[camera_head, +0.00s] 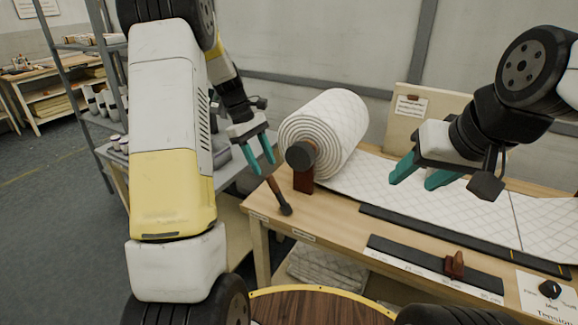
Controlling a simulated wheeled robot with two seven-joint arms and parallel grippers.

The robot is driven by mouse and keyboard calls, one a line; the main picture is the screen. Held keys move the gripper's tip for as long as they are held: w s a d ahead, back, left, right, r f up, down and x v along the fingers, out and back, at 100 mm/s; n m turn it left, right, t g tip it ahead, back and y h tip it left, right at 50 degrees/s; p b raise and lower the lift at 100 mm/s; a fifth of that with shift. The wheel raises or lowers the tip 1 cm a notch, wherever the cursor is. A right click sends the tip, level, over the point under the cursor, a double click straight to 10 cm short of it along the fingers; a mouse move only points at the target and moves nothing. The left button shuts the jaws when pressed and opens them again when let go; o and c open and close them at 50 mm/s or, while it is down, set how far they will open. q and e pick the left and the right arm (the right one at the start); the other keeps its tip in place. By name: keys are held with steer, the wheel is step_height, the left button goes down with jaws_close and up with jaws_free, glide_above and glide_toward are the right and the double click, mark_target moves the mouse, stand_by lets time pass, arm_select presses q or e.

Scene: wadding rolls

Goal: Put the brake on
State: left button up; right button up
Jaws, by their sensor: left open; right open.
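A brown lever with a dark knob at its lower end (279,195) hangs slanted at the left end of the wooden table, below the wadding roll; it may be the brake, but I see no readable label on it. The white quilted wadding roll (343,120) sits on a dark spindle (300,156) with a brown support. My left gripper (264,167) is open, its teal fingers pointing down close to the lever's upper end; I cannot tell whether they touch it. My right gripper (412,184) is open and empty above the unrolled wadding (475,208).
The wooden table (335,216) carries a dark ruled rail with a brown slider (454,264) and a black knob (549,289) on a plate marked Tension. An upright board with a sign (411,106) stands behind. Grey shelving (92,133) is at left. Folded wadding (326,268) lies below.

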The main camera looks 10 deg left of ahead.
mark_target(269, 176)
arm_select(q)
steer(key=x, duration=0.7)
steer(key=shift+d+f, duration=0.15)
steer(key=shift+f, duration=0.2)
jaws_close()
stand_by(1.0)
